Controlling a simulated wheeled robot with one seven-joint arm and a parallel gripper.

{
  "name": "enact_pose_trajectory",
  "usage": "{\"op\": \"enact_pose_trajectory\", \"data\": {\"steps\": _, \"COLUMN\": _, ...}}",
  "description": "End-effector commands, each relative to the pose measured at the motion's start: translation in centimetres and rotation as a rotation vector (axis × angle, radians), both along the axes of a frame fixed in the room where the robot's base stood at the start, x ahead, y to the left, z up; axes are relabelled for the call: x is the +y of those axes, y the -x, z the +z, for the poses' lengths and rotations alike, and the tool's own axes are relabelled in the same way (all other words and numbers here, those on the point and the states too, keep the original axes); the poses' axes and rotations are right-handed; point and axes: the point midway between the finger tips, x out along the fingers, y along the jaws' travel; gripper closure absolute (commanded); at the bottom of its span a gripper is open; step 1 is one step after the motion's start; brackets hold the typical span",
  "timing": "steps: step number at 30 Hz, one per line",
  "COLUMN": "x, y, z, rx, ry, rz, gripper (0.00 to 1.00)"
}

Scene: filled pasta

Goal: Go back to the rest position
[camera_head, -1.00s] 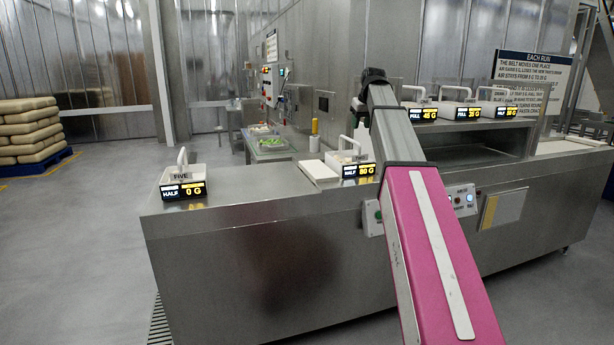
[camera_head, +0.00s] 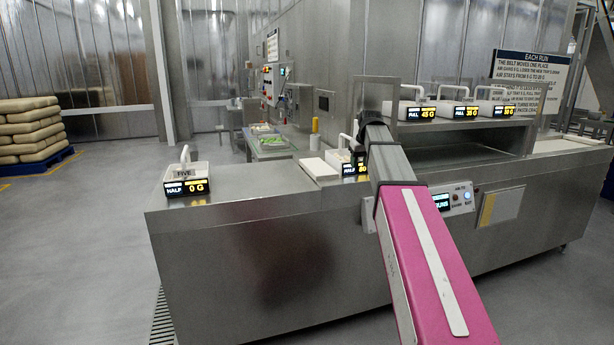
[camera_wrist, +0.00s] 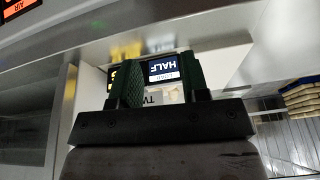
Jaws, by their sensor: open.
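My arm reaches over the steel counter (camera_head: 270,205). Its end, with my gripper (camera_wrist: 153,80), is beside the half tray (camera_head: 333,160), whose display is partly covered by the arm. In the wrist view, the two green-black fingers stand apart with a gap between them. A blue HALF display (camera_wrist: 163,68) and part of a white tag show upside down through and behind that gap. I see nothing clamped between the fingers. In the head view the fingers are too small and dark to make out.
A white tray tagged FIVE (camera_head: 186,172), reading 0 G, stands on the counter's left end. A white board (camera_head: 317,169) lies left of the half tray. Several full trays (camera_head: 408,108) stand on the raised shelf (camera_head: 450,125).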

Motion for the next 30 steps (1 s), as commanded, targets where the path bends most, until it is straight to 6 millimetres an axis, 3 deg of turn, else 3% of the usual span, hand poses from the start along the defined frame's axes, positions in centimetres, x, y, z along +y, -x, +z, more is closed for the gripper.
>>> {"op": "enact_pose_trajectory", "data": {"steps": 1, "x": 0.1, "y": 1.3, "z": -2.5, "rx": 0.016, "ry": 0.000, "rz": -0.010, "gripper": 0.58}}
{"op": "enact_pose_trajectory", "data": {"steps": 6, "x": 0.3, "y": 4.3, "z": -9.9, "rx": 0.063, "ry": 0.004, "rz": -0.049, "gripper": 0.58}}
{"op": "enact_pose_trajectory", "data": {"steps": 15, "x": 0.7, "y": 11.1, "z": -21.4, "rx": 0.142, "ry": 0.016, "rz": -0.112, "gripper": 0.58}}
{"op": "enact_pose_trajectory", "data": {"steps": 24, "x": 0.9, "y": 19.3, "z": -30.9, "rx": 0.219, "ry": 0.034, "rz": -0.171, "gripper": 0.58}}
{"op": "enact_pose_trajectory", "data": {"steps": 30, "x": 1.0, "y": 25.2, "z": -35.9, "rx": 0.267, "ry": 0.048, "rz": -0.206, "gripper": 0.58}}
